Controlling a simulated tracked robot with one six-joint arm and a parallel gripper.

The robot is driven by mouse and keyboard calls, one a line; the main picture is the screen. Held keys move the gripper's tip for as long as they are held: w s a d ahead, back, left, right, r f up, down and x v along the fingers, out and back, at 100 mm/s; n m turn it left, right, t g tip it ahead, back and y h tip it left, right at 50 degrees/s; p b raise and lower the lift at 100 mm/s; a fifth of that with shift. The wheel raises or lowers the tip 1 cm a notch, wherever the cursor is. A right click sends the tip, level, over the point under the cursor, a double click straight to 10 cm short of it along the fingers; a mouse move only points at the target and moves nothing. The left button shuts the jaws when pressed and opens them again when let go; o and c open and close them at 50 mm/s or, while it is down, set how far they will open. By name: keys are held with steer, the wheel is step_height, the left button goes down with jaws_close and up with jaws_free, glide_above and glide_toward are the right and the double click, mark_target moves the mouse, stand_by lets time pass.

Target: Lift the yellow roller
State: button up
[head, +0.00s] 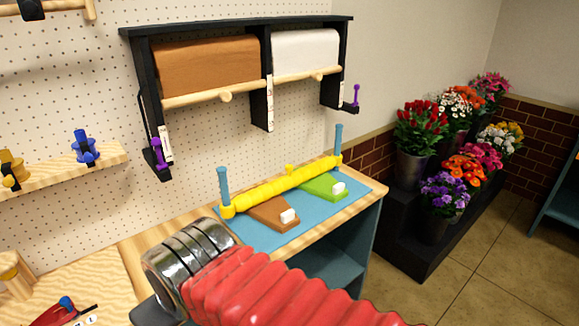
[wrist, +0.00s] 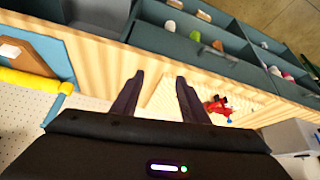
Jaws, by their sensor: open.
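The yellow roller (head: 283,187) lies across the blue mat on the wooden bench, between two upright blue posts (head: 223,187) and (head: 338,140). A brown board (head: 268,214) and a green board (head: 320,186), each with a white block, lie partly beside it. In the wrist view one end of the roller (wrist: 25,82) shows at the far left. My gripper (wrist: 157,82) is open, its two dark fingers apart with nothing between them, over the wooden bench and to the right of the roller's end. In the head view my arm hides the gripper.
A wall rack holds a brown paper roll (head: 205,66) and a white roll (head: 305,54) above the bench. Flower buckets (head: 412,165) stand at the right. Grey bins (wrist: 200,45) and a red tool (wrist: 218,107) show in the wrist view.

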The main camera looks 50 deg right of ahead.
steer(key=w+d+m+t+h, duration=0.25)
steer(key=w+d, duration=0.55)
steer(key=d, duration=0.5)
steer(key=w+d+m+t+h, duration=0.1)
steer(key=w+d+t+h, duration=0.15)
steer(key=w+d, duration=0.85)
steer(key=m+t+h, duration=0.3)
steer(key=t+h, duration=0.1)
steer(key=t, duration=0.1)
glide_toward(291, 168)
steer(key=shift+r+n+v, duration=0.2)
steer(key=shift+n+v, duration=0.05)
steer(key=shift+v, duration=1)
steer(key=shift+w, duration=0.15)
steer(key=x, duration=1.3)
steer(key=shift+w+d+f, duration=0.15)
steer(key=shift+w, duration=0.1)
jaws_close()
